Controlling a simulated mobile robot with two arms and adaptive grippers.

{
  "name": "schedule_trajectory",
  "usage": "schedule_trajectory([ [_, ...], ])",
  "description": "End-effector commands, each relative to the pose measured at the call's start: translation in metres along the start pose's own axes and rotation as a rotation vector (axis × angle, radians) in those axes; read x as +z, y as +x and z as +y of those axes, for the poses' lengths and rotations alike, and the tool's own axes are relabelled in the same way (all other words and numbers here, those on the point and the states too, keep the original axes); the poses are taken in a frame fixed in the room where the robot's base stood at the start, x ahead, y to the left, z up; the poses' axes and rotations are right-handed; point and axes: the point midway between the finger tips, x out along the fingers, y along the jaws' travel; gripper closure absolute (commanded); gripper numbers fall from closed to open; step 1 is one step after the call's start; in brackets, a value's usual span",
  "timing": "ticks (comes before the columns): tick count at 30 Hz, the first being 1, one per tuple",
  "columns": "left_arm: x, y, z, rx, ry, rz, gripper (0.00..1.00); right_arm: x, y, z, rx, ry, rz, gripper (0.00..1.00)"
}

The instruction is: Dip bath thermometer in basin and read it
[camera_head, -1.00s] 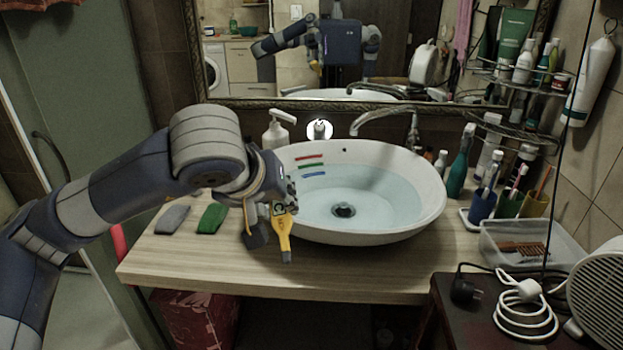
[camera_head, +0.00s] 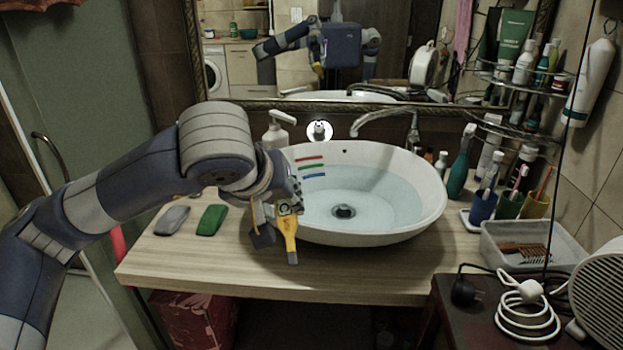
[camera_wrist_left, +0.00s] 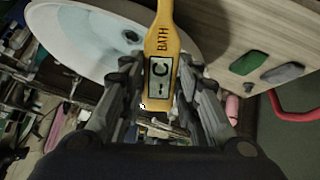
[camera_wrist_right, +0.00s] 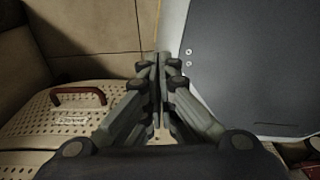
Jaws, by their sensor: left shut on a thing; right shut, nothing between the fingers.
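The white oval basin (camera_head: 415,215) holds clear water and has red, green and blue marks on its inner left wall. My left gripper (camera_head: 272,222) is at the basin's front left rim, shut on the yellow bath thermometer (camera_head: 291,240). The thermometer hangs tip down in front of the basin, outside the water. In the left wrist view the thermometer (camera_wrist_left: 162,40) shows the word BATH and a small display with a C; no clear number is legible. My right gripper (camera_wrist_right: 158,90) is shut and empty in the right wrist view, away from the basin.
A green block (camera_head: 212,220) and a grey block (camera_head: 171,220) lie on the wooden counter (camera_head: 350,272) left of the basin. A faucet (camera_head: 385,118) reaches over the basin from behind. A soap dispenser (camera_head: 277,132) stands behind it. Cups (camera_head: 482,206) and a clear tray (camera_head: 530,240) are at right.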

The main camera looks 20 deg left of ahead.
Motion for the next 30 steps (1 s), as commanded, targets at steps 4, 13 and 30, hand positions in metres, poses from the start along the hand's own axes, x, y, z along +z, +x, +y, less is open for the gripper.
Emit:
schedule_trajectory([
  [4, -0.001, 0.000, -0.006, 0.000, 0.000, 0.003, 0.94, 0.001, 0.005, 0.000, 0.000, 0.000, 0.000, 1.00],
  [13, -0.002, -0.002, -0.009, 0.001, 0.000, 0.001, 0.94, 0.001, 0.007, 0.000, 0.000, 0.000, 0.000, 1.00],
  [30, -0.016, -0.017, -0.004, 0.000, 0.000, 0.001, 0.94, -0.001, -0.004, -0.001, -0.001, 0.000, 0.000, 1.00],
])
